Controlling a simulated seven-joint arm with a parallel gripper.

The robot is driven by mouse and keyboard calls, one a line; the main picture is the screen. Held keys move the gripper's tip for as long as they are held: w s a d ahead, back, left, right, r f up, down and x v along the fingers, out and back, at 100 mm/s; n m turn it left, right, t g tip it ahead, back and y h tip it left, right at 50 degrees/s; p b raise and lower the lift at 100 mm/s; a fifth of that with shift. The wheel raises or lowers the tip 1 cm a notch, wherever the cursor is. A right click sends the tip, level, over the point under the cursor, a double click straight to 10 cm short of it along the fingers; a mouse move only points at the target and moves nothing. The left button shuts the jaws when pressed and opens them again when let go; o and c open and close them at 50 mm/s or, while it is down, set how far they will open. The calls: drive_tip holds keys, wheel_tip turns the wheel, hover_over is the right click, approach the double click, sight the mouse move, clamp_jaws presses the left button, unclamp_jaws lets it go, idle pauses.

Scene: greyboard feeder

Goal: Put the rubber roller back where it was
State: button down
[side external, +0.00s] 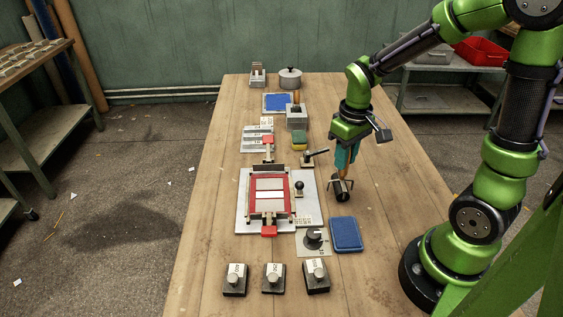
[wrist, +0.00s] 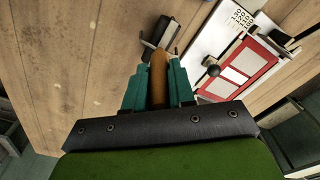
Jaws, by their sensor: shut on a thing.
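My gripper (side external: 344,160) has teal fingers and is shut on the orange-brown handle of the rubber roller (side external: 341,191). The roller hangs head down, its dark cylinder below the fingers, over the right part of the wooden table. Whether it touches the table is hard to tell. In the wrist view my gripper (wrist: 158,88) has the rubber roller's handle (wrist: 158,78) between both fingers, with its dark head beyond the fingertips. A blue pad (side external: 346,234) lies on the table nearer the camera than the roller.
A printing jig (side external: 245,215) with a red frame stands left of the roller; a black-handled lever (side external: 316,153) is behind it. A dial (side external: 314,238) and several labelled weights (side external: 272,278) are in front. A sponge (side external: 299,141) and grey box (side external: 297,121) stand farther back.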

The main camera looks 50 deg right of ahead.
drive_tip(key=shift+f, duration=0.45)
drive_tip(key=shift+f, duration=0.1)
drive_tip(key=c, duration=0.9)
unclamp_jaws()
drive_tip(key=shift+c, duration=0.2)
drive_tip(key=r, duration=1.1)
drive_tip(key=shift+s+r, duration=0.25)
drive_tip(key=shift+r, duration=0.1)
drive_tip(key=shift+s+a+r, duration=0.1)
drive_tip(key=shift+a+r, duration=0.05)
drive_tip(key=shift+r, duration=0.15)
drive_tip(key=s+a+r+m+t+y, duration=0.2)
drive_tip(key=s+a+t, duration=0.3)
drive_tip(key=a, duration=0.4)
drive_tip(key=shift+s+a+r+m+t, duration=0.15)
drive_tip(key=shift+r+m+t, duration=0.15)
drive_tip(key=shift+r+t, duration=0.4)
